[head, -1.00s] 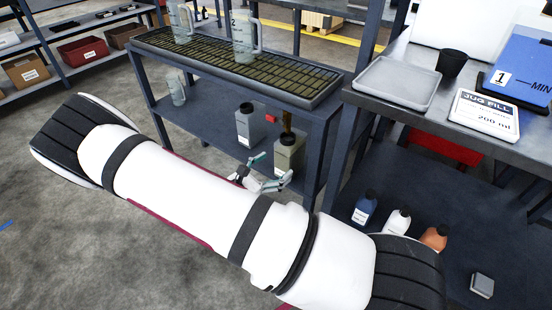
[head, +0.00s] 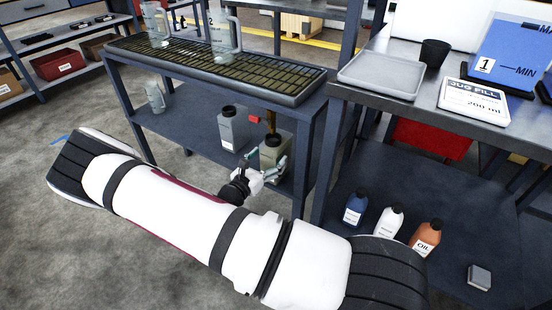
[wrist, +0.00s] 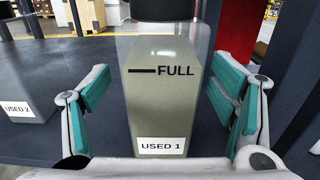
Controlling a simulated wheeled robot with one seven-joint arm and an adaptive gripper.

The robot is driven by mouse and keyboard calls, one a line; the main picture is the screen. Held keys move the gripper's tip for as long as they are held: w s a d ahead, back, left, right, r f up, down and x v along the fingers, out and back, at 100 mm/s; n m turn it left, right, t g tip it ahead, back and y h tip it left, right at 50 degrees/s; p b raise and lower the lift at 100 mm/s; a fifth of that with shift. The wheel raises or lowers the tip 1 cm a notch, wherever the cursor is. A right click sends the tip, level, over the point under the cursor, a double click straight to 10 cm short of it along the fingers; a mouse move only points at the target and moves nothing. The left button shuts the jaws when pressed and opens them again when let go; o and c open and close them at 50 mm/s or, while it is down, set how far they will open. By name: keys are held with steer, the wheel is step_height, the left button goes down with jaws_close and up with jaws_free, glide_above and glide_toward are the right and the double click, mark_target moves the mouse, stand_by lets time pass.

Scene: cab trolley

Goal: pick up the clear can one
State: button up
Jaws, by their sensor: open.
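The clear can one (head: 271,151), with a dark cap and a greyish-beige content, stands upright on the lower shelf of the dark rack. In the wrist view the can (wrist: 165,95) fills the middle, with a FULL mark and a USED 1 label. My gripper (wrist: 160,85) is open, with one teal-padded finger on each side of the can. Gaps show between the pads and the can. In the head view my gripper (head: 270,172) is low at the can's front; part of the can is hidden behind it.
A second can (head: 231,130), labelled USED 2 in the wrist view (wrist: 22,110), stands to the left. A rack post (head: 304,170) rises just right. Clear jugs (head: 222,35) stand on the grate above. Blue, white and orange bottles (head: 427,238) stand on the right bench's lower shelf.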

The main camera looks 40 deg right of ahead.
steer(key=b+x, duration=0.1)
steer(key=x, duration=0.3)
steer(key=shift+d+f+b, duration=0.1)
steer(key=shift+d+b, duration=0.2)
steer(key=shift+b, duration=0.05)
steer(key=c, duration=1.6)
steer(key=shift+c, duration=0.6)
steer(key=p+v, duration=0.5)
steer(key=v, duration=1.3)
steer(key=shift+r, duration=0.55)
steer(key=shift+w+r+p, duration=0.1)
steer(key=shift+r+p, duration=0.05)
steer(key=shift+p, duration=0.25)
